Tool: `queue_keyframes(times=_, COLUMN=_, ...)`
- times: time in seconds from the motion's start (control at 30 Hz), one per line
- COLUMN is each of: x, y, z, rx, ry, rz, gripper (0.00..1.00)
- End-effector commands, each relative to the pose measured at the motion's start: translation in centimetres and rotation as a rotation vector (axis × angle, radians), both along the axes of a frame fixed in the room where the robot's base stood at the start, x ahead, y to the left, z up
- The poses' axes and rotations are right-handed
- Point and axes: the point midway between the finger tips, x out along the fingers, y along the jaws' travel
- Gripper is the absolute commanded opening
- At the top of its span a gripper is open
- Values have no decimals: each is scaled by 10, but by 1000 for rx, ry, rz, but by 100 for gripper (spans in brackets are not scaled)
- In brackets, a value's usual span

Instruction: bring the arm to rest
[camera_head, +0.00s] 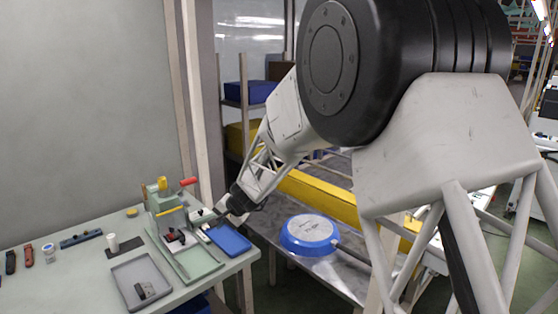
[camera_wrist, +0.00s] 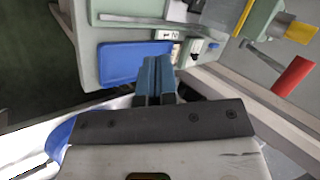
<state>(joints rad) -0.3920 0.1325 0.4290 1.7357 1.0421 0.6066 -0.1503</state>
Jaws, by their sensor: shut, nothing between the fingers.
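My gripper (camera_head: 222,209) is at the right end of the pale green table (camera_head: 85,273), near a small blue tray (camera_head: 230,239). In the wrist view its two fingertips (camera_wrist: 153,62) are together, with nothing between them. They point toward the edge of the blue tray (camera_wrist: 128,62), which lies ahead. My arm reaches in from the right of the head view, over the metal surface. I cannot tell the exact height of the fingers above the table.
A round blue pan-like object (camera_head: 310,232) with a dark handle sits on the metal surface (camera_head: 349,279) beside the table. A green fixture (camera_head: 168,212) with a red-handled lever (camera_head: 188,181) stands near my gripper. A grey tray (camera_head: 138,281) lies at the table's front.

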Motion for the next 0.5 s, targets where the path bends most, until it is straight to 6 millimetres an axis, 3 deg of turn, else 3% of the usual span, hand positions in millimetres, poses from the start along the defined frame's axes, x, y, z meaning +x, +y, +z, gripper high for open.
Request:
queue_keyframes(times=0.23, x=-39, y=-62, z=50, rx=-59, ry=-37, rz=43, gripper=0)
queue_keyframes(times=0.5, x=-93, y=-130, z=91, rx=-141, ry=-65, rz=87, gripper=0)
